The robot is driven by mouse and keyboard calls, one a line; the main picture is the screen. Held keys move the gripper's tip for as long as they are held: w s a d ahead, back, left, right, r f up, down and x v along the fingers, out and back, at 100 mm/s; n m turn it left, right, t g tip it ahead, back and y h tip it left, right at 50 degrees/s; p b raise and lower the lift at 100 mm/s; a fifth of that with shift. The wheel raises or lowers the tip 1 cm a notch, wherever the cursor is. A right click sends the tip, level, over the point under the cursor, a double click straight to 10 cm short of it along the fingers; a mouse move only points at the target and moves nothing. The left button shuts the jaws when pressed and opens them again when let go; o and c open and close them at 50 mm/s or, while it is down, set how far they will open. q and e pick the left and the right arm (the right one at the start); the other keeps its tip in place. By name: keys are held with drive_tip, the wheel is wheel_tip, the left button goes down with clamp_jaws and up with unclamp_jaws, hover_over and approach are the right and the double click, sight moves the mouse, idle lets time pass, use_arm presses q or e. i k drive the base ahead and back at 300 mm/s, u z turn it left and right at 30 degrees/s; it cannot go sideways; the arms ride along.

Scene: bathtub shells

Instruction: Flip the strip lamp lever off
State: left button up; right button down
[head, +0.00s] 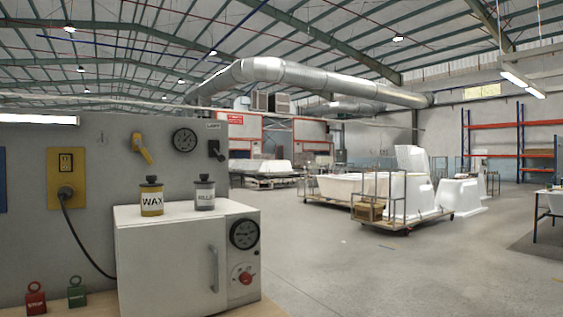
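A strip lamp (38,119) glows white at the left, along the top of the grey panel (90,150). A dark lever (217,152) is mounted at the panel's right end. A small label (213,126) above it seems to read LAMP. The lever's handle slants down to the right; I cannot tell which setting that is. A yellow lever or handle (140,147) is further left on the same panel, tilted, with a faint mark beside it. Neither of my grippers is in view.
A white oven-like box (165,255) stands below the levers, with a WAX tin (151,200) and a grey tin (204,196) on top. A gauge (184,140) sits between the levers. A cable hangs from the yellow socket plate (56,170). Open floor lies right.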

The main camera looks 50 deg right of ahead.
sight(221, 157)
drive_tip(key=z, duration=2.25)
drive_tip(key=k, duration=1.3)
drive_tip(key=z, duration=1.25)
drive_tip(key=i, duration=2.45)
drive_tip(key=u, duration=0.85)
drive_tip(key=i, duration=1.5)
drive_tip(key=u, duration=1.75)
drive_tip(key=i, duration=0.6)
drive_tip(key=u, duration=0.5)
